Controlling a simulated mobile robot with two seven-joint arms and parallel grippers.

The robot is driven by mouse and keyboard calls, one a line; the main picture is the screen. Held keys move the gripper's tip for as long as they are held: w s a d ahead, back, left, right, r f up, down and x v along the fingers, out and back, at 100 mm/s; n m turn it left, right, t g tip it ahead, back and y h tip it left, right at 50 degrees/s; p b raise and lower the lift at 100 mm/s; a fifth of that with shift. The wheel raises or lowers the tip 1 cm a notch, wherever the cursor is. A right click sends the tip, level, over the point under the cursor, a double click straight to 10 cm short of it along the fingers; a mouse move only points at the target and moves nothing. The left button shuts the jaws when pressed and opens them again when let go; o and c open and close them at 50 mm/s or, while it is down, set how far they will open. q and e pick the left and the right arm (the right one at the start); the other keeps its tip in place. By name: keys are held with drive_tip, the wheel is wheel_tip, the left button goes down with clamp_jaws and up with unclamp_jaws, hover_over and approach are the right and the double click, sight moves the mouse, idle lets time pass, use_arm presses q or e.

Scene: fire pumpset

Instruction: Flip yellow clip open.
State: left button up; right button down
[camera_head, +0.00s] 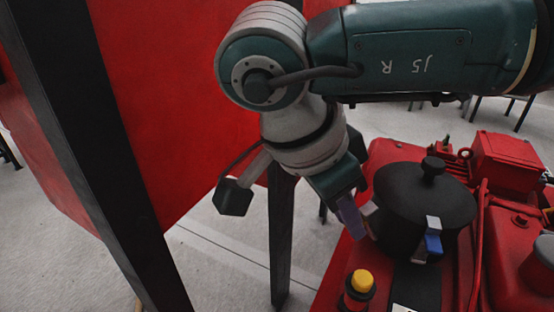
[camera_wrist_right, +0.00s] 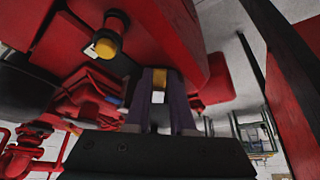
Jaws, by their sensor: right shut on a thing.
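My right gripper (camera_head: 352,214) reaches down at the left side of a black lidded pot (camera_head: 415,205). In the right wrist view its two purple fingers (camera_wrist_right: 161,98) are closed around a small yellow piece (camera_wrist_right: 160,79), which looks like the yellow clip. A pale patch shows just below the yellow piece. In the head view no yellow shows on the clip, and the fingers hide part of it. How far the clip is flipped cannot be told. My left gripper is not in view.
A blue and white clip (camera_head: 433,242) sits on the pot's front. A yellow-topped knob (camera_head: 361,281) stands in front on the red base (camera_head: 335,266). Red machinery (camera_head: 510,160) lies to the right. A black post (camera_head: 281,240) and red panel (camera_head: 165,90) stand left.

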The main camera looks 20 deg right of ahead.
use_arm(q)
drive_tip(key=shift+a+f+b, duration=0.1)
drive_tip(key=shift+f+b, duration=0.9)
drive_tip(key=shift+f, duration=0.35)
use_arm(e)
drive_tip(key=shift+a+f+h, duration=0.5)
drive_tip(key=shift+h, duration=0.5)
drive_tip(key=c, duration=0.8)
unclamp_jaws()
drive_tip(key=shift+o, duration=0.2)
drive_tip(key=shift+r, duration=0.1)
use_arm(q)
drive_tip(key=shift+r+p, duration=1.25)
use_arm(e)
drive_tip(key=v, duration=0.9)
drive_tip(key=shift+a+r, duration=0.25)
drive_tip(key=shift+r, duration=0.05)
